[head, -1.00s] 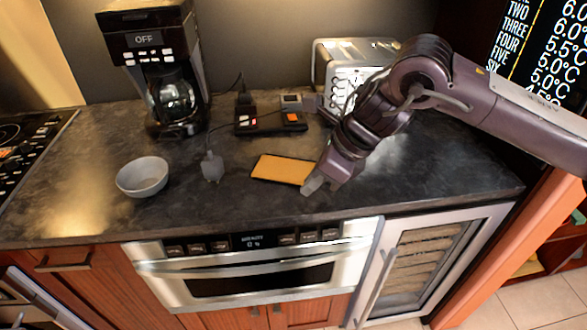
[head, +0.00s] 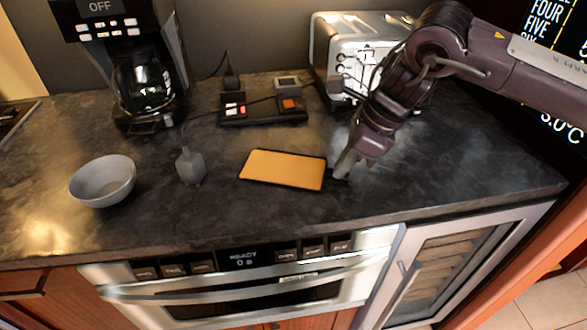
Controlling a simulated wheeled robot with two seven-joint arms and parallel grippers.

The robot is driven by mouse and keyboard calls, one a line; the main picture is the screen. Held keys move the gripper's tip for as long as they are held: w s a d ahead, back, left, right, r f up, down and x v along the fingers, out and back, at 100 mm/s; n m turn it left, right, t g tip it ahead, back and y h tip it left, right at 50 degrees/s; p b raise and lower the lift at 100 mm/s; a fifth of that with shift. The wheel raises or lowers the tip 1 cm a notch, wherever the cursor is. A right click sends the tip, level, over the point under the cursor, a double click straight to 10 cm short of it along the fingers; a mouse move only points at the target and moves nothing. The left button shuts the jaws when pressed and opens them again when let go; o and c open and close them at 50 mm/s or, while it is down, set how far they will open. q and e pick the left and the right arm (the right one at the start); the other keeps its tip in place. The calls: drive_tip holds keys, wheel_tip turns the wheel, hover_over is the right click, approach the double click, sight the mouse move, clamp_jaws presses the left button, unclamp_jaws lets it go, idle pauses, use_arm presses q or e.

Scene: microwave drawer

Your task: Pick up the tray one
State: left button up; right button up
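The tray (head: 283,169) is a flat, orange-yellow rectangle with a thin dark rim. It lies on the dark counter, near the middle of the head view. My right gripper (head: 344,168) comes down from the upper right, with its fingertips low at the tray's right end. A pale finger shows there beside a small dark piece by the rim. I cannot tell whether the fingers touch or straddle the rim, or how far apart they are. My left gripper is out of view.
A grey bowl (head: 103,181) and a small grey plug-like object (head: 190,166) stand left of the tray. Behind are a black power strip (head: 263,110), a coffee maker (head: 146,84) and a toaster (head: 345,58). The microwave drawer (head: 243,283) is below the counter's front edge.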

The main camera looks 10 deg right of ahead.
drive_tip(key=shift+x, duration=1.2)
clamp_jaws()
drive_tip(key=shift+r, duration=0.15)
